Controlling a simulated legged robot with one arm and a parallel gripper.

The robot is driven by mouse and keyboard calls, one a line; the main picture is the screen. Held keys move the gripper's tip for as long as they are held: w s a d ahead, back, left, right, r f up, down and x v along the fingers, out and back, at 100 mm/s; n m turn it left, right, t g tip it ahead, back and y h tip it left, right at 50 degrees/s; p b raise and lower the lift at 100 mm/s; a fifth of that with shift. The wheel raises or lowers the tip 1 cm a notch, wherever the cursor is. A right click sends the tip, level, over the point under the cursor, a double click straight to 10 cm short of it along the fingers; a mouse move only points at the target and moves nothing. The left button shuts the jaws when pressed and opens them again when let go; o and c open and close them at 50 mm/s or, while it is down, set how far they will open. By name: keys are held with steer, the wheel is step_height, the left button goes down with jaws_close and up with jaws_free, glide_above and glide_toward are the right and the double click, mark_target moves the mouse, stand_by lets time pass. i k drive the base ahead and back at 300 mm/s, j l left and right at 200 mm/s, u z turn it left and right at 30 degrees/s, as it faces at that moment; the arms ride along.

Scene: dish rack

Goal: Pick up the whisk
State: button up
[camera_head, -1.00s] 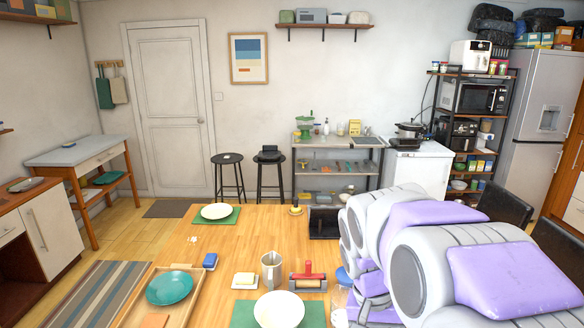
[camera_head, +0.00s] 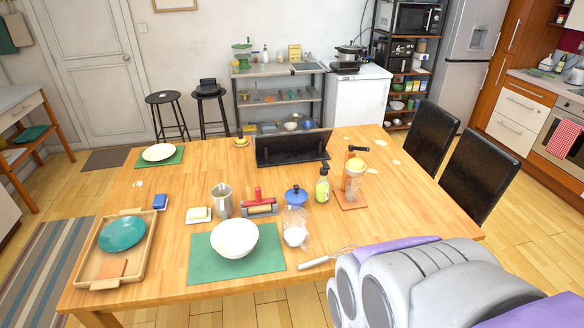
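The whisk (camera_head: 314,263) lies at the near edge of the wooden table, right of the green mat. Its pale handle points left and its thin wire end runs right, toward my arm, which may hide part of it. My arm's grey and purple links fill the lower right of the head view. My gripper's fingers do not show, so its opening and its distance from the whisk cannot be seen.
A white bowl (camera_head: 234,238) on a green mat (camera_head: 202,269), a blue-lidded jar (camera_head: 295,216), a green bottle (camera_head: 322,187) and a wooden stand (camera_head: 350,198) are near the whisk. A black rack (camera_head: 290,151) stands behind. Black chairs (camera_head: 479,175) line the right side.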

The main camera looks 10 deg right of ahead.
mark_target(302, 268)
steer(key=i+j+z, duration=0.25)
steer(key=i, duration=0.25)
steer(key=z, duration=1.4)
